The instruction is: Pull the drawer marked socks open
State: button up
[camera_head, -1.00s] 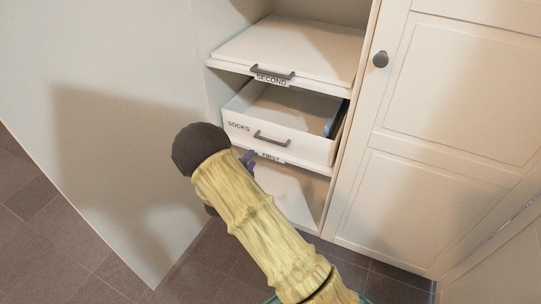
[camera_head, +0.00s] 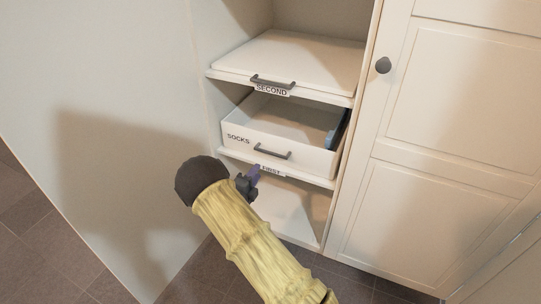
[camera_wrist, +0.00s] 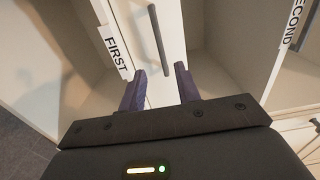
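The drawer marked SOCKS (camera_head: 302,157) is a white open-topped box on the shelf labelled FIRST. Its inside shows from above, with a blue item (camera_head: 331,137) at the right. A dark bar handle (camera_head: 272,151) is on its front. My gripper (camera_head: 252,177) is below and a little left of that handle, apart from it, partly hidden by my wrist. In the wrist view my gripper (camera_wrist: 160,69) has two purple fingers spread apart with nothing between them. The handle (camera_wrist: 157,40) stands beyond the fingertips, roughly in line with the gap.
The shelf labelled SECOND (camera_head: 230,77) is above, carrying a white box with its own handle (camera_head: 272,82). A cabinet door with a round knob (camera_head: 383,65) is at the right. A plain side panel (camera_head: 130,150) is at the left. Dark tiled floor (camera_head: 40,240) lies below.

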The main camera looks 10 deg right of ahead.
aim_at(270, 154)
jog(key=b+x, duration=0.2)
jog(key=x, duration=1)
jog(key=shift+w+d+b, duration=0.2)
jog(key=shift+w+b, duration=0.1)
grip_shut()
